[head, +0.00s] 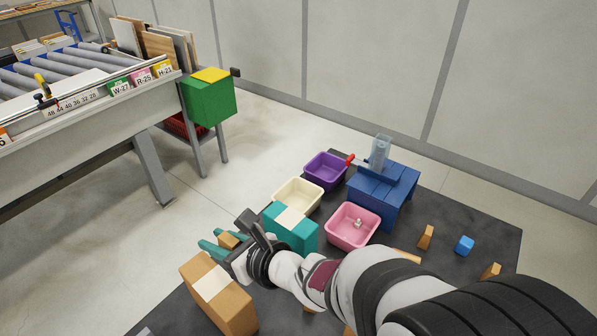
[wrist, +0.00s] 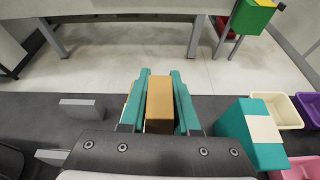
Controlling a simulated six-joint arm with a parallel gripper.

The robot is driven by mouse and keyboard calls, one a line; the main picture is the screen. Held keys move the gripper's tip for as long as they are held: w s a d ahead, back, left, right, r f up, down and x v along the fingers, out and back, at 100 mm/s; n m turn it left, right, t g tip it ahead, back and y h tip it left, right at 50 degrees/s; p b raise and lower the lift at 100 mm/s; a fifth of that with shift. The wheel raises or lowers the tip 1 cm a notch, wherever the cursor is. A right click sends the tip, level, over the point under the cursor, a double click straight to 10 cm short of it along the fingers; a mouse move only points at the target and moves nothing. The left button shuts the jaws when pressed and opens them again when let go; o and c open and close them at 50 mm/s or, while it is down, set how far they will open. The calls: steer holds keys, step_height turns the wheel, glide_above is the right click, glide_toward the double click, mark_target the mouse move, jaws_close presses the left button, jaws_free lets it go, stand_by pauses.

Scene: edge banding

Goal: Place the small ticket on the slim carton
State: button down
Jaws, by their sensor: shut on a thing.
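My gripper (head: 222,245) has teal fingers and is shut on a small orange-brown block (head: 229,240). In the wrist view the block (wrist: 160,102) stands between the two fingers (wrist: 162,98). A tan carton (head: 232,309) with a pale strip across its top stands just below my gripper in the head view. A teal carton (head: 303,236) with a similar pale strip stands to the right; it also shows in the wrist view (wrist: 240,133). I cannot tell for sure which thing is the small ticket.
Cream (head: 297,193), purple (head: 325,170) and pink (head: 352,226) bins stand beyond the teal carton. A blue stand (head: 385,190) is behind them. Small blocks lie on the dark mat (head: 480,225) at right. A roller table (head: 80,115) is at upper left.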

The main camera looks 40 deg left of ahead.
mark_target(200, 272)
steer(key=s+a+f, duration=0.1)
steer(key=a, duration=0.1)
steer(key=s+a+f, duration=0.2)
steer(key=shift+s+f, duration=0.2)
steer(key=shift+s, duration=0.1)
step_height(200, 272, down, 3)
steer(key=shift+f, duration=0.45)
steer(key=c, duration=0.6)
jaws_free()
steer(key=shift+f, duration=0.15)
steer(key=shift+c, duration=0.2)
